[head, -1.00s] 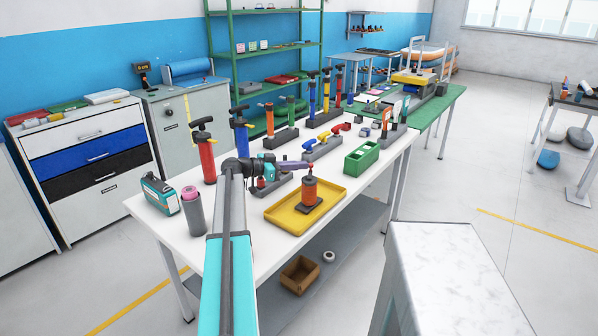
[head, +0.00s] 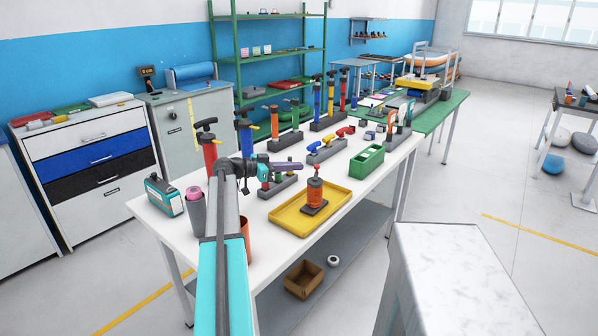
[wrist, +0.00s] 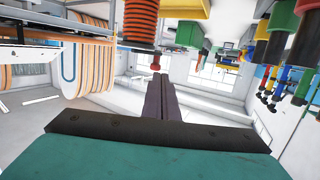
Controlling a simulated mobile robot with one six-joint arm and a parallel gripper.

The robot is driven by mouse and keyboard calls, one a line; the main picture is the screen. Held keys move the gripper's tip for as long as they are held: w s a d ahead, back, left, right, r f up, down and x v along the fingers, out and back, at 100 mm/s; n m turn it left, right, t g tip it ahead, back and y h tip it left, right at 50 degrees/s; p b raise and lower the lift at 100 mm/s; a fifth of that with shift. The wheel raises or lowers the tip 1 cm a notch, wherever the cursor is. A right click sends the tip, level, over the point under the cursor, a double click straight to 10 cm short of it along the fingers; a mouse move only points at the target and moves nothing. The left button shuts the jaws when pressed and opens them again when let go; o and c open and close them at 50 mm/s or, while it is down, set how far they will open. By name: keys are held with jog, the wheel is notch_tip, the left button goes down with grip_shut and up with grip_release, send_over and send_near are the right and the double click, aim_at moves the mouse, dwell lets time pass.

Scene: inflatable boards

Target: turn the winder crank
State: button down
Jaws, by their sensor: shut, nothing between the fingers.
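The winder (head: 315,192) is an orange ribbed spool on a dark base, standing upright in a yellow tray (head: 275,220). Its red crank knob (head: 316,169) is on top. My gripper (head: 302,166), with purple fingers, is shut and empty just left of the knob at about its height. In the wrist view, which looks upside down, the spool (wrist: 143,22) hangs at the top and the red knob (wrist: 156,67) shows just beyond the fingertips (wrist: 158,77). I cannot tell whether they touch. The crank arm itself is hard to make out.
A green open box (head: 367,162) is right of the tray. A grey cylinder (head: 196,212) and an orange cylinder (head: 246,240) are near my arm.

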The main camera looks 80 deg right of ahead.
jog(key=d+b+v, duration=0.1)
jog(key=v, duration=0.8)
jog(key=shift+w+a+b, duration=0.2)
jog(key=shift+w+b, duration=0.1)
jog(key=shift+w, duration=0.2)
jog(key=shift+r, duration=0.1)
jog(key=shift+s, duration=0.1)
